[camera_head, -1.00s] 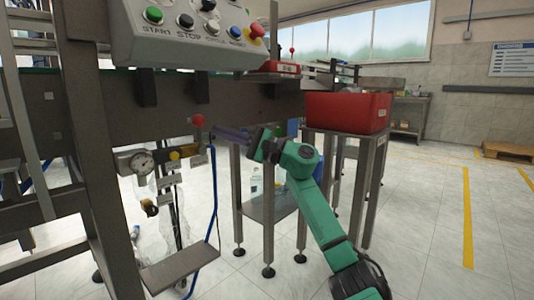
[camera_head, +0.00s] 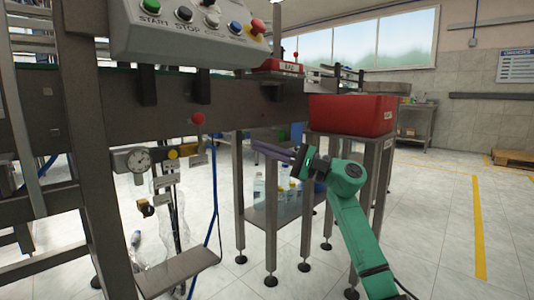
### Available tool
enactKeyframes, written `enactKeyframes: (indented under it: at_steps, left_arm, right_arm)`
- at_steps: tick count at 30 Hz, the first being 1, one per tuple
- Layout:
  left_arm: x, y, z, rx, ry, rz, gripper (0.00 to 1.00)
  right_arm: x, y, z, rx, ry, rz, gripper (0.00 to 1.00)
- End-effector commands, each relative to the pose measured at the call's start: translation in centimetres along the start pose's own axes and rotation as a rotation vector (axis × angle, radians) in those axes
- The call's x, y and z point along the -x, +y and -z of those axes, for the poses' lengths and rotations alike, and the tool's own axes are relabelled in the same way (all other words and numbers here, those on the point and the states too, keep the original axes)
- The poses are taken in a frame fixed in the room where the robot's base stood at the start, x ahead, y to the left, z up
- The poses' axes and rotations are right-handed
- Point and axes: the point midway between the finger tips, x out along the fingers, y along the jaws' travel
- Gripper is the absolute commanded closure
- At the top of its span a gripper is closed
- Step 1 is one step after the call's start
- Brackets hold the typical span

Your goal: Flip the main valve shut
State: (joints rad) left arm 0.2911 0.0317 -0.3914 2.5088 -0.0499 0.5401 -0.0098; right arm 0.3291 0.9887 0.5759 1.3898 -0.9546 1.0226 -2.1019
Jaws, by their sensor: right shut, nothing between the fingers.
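A red ball knob (camera_head: 198,119) shows at the lower edge of the grey machine beam, above the air unit with a round pressure gauge (camera_head: 139,160) and a yellow knob (camera_head: 172,154). The red knob looks like the end of the valve lever; its stem and exact angle are too small to tell. My right gripper (camera_head: 262,147) is shut and empty, its fingers pointing left. It is to the right of the red knob and lower, clearly apart from it. My left gripper is out of view.
A control panel (camera_head: 185,40) with several buttons hangs above the beam. A red bin (camera_head: 350,116) stands on a metal stand behind my right arm. A blue hose (camera_head: 214,200) hangs below the valve area. Bottles stand on a low shelf (camera_head: 270,212).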

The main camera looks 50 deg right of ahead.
Motion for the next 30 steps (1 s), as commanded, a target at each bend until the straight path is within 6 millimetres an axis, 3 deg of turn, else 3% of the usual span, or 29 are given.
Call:
enactKeyframes:
  at_steps: [5,20,22,23,26,29,30]
  left_arm:
    - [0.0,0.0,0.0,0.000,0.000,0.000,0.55]
    - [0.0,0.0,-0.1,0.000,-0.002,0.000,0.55]
    - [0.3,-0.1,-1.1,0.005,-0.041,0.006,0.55]
    - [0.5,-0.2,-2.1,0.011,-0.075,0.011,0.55]
    - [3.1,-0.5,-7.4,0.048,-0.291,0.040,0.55]
    - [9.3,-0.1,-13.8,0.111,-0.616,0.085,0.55]
    - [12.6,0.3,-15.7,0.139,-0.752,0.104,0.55]
  right_arm:
    - [0.8,0.0,0.0,0.001,0.000,-0.001,1.00]
    - [0.8,0.0,0.0,-0.002,0.000,0.000,1.00]
    - [0.2,0.7,0.2,-0.058,-0.004,-0.004,1.00]
    - [-0.3,1.4,0.3,-0.117,-0.010,-0.006,1.00]
    - [-2.8,6.0,1.2,-0.501,-0.028,-0.013,1.00]
    - [-4.8,13.6,2.3,-1.132,-0.011,0.006,1.00]
    - [-5.0,17.1,2.6,-1.410,0.011,0.028,1.00]
